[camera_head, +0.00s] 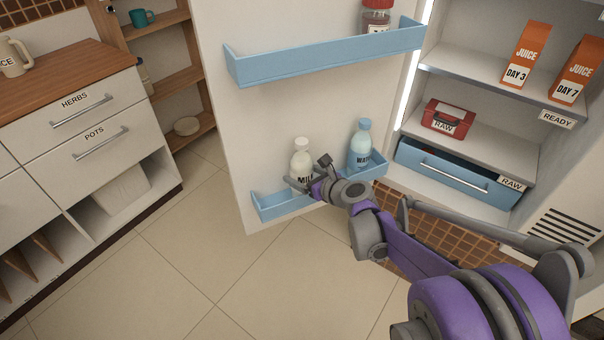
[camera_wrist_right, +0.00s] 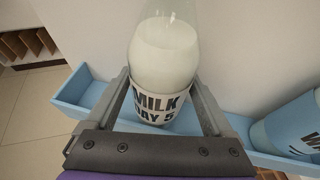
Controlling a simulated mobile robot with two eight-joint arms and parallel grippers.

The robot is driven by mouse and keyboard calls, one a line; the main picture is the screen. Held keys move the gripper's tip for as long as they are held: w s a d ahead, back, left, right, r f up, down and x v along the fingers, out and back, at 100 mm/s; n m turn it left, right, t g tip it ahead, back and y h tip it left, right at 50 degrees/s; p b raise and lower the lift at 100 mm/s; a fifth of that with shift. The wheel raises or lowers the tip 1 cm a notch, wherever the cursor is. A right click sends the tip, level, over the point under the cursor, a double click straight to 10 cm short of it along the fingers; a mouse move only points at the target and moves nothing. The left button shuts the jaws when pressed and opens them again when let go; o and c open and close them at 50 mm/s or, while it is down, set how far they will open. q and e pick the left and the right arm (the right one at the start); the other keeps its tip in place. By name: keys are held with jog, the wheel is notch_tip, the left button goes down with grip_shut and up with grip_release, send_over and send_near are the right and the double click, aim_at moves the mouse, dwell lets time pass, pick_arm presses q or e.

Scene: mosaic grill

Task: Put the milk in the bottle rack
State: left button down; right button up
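The milk bottle (camera_head: 301,160), white with a pale cap and a black-lettered label, stands about upright at the lower blue door rack (camera_head: 285,208). Its base is hidden by the rack's front wall and my gripper. In the right wrist view the milk bottle (camera_wrist_right: 165,55) is labelled MILK DAY 5. My right gripper (camera_head: 304,186) is at its lower half, with one finger along each side. In the wrist view its fingers (camera_wrist_right: 160,92) meet the bottle's sides. My left gripper is in neither view.
A water bottle (camera_head: 360,145) stands in the right part of the same rack. An upper door rack (camera_head: 325,55) holds a red-capped jar (camera_head: 376,15). The fridge shelves at right hold juice cartons (camera_head: 525,55) and a red box (camera_head: 448,118). The rack's left end is empty.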

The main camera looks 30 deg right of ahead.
jog(key=shift+o, duration=0.6)
jog(key=shift+r, duration=0.15)
jog(key=shift+s+r, duration=0.2)
jog(key=shift+s, duration=0.1)
jog(key=p+v, duration=0.3)
jog(key=v, duration=0.8)
jog(key=s+a+f+n+g+y, duration=0.1)
jog(key=s+a+f+n+g, duration=0.25)
jog(key=a+n, duration=0.45)
jog(key=s+a+f+n+g+y, duration=0.1)
jog(key=s+a+f+n+g, duration=0.1)
jog(key=s+a+n, duration=0.55)
jog(key=s+f+n+g+h, duration=0.3)
jog(key=s+n, duration=0.5)
jog(key=n, duration=1.1)
jog(key=shift+s+a+f+g, duration=0.25)
jog(key=shift+s+f+g, duration=0.1)
